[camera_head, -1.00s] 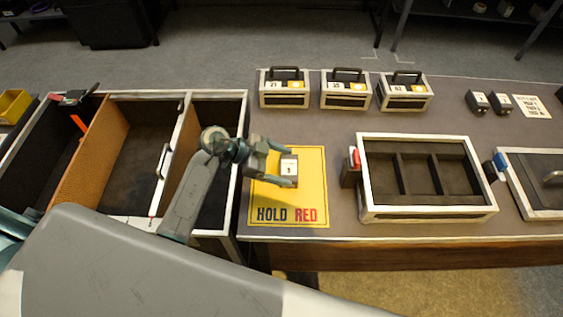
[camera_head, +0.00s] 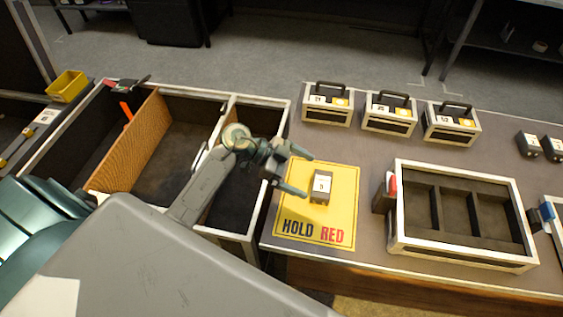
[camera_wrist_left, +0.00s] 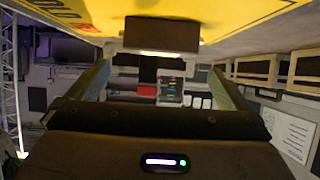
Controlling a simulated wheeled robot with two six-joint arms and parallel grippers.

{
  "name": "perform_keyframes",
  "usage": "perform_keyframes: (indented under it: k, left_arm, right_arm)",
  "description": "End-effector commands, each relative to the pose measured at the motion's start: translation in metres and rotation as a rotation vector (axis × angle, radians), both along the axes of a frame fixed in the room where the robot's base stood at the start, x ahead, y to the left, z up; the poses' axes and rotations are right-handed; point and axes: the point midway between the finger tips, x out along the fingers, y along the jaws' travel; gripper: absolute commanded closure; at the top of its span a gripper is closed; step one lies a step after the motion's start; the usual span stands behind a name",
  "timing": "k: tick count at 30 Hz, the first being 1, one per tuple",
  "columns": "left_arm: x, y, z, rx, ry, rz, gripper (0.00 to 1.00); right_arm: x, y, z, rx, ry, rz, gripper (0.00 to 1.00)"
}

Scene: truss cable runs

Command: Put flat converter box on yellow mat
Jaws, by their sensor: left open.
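A small flat dark box with a white numbered label, the converter box (camera_head: 320,187), lies on the yellow mat (camera_head: 288,215) marked HOLD RED. My left gripper (camera_head: 307,174) is open, its fingertips over the mat just left of the box and apart from it. In the left wrist view the box (camera_wrist_left: 161,34) shows as a dark block against the yellow mat (camera_wrist_left: 225,12), beyond the spread, empty fingers of the left gripper (camera_wrist_left: 158,75). My right gripper is not in view.
A divided tray (camera_head: 465,257) with a red-tabbed block on its left side stands right of the mat. Several handled cases (camera_head: 389,112) line the table's back. A large partitioned bin (camera_head: 172,140) lies left. The table between mat and cases is clear.

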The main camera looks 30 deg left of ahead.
Motion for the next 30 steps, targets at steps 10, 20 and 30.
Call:
perform_keyframes:
  k: [10,20,30]
  left_arm:
    - [-0.014,0.047,0.025,0.004,0.001,0.0,0.0]
    - [-0.018,0.063,0.036,0.001,0.0,0.0,0.0]
    - [-0.018,0.063,0.036,0.0,0.0,0.0,0.0]
  right_arm:
    - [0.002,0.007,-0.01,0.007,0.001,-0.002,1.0]
    - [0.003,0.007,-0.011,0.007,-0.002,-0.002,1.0]
    - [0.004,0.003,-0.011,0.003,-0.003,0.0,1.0]
